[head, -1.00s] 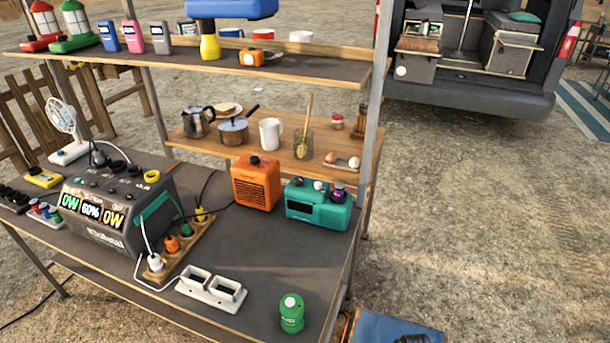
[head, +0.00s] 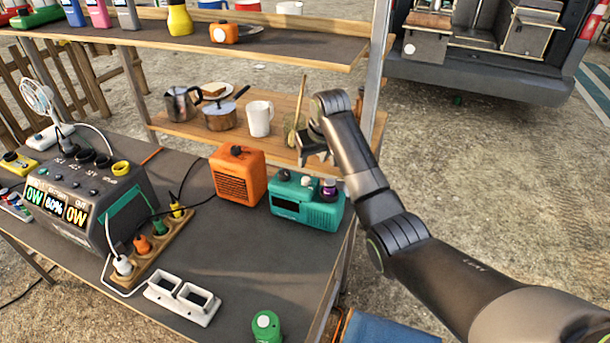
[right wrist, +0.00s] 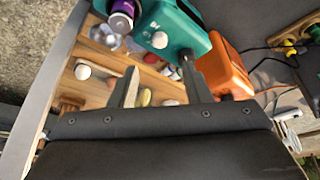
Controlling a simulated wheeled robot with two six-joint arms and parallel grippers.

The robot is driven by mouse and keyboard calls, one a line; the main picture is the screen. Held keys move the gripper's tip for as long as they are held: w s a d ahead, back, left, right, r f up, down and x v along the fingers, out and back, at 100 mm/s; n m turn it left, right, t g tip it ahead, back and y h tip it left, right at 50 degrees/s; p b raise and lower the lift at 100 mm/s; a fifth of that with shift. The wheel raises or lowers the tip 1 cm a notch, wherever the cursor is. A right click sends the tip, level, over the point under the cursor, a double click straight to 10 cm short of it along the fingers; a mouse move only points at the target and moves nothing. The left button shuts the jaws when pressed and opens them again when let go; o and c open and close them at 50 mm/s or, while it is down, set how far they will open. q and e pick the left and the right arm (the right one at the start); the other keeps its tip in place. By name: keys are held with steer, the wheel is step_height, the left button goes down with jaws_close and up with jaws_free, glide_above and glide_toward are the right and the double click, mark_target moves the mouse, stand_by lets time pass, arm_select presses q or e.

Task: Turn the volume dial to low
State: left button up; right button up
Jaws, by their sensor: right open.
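A teal radio (head: 306,202) stands near the right edge of the dark table, with a dark display on its front. My left gripper is not in view.
An orange speaker (head: 238,174) stands left of the radio. Behind is a wooden shelf with a white mug (head: 259,118) and a glass jar of utensils (head: 295,132). An upper shelf (head: 290,52) and metal post (head: 378,70) stand close to my right arm.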

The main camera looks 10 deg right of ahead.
mark_target(306, 180)
steer(key=x, duration=1)
steer(key=shift+f, duration=0.3)
steer(key=shift+c, duration=0.3)
jaws_close()
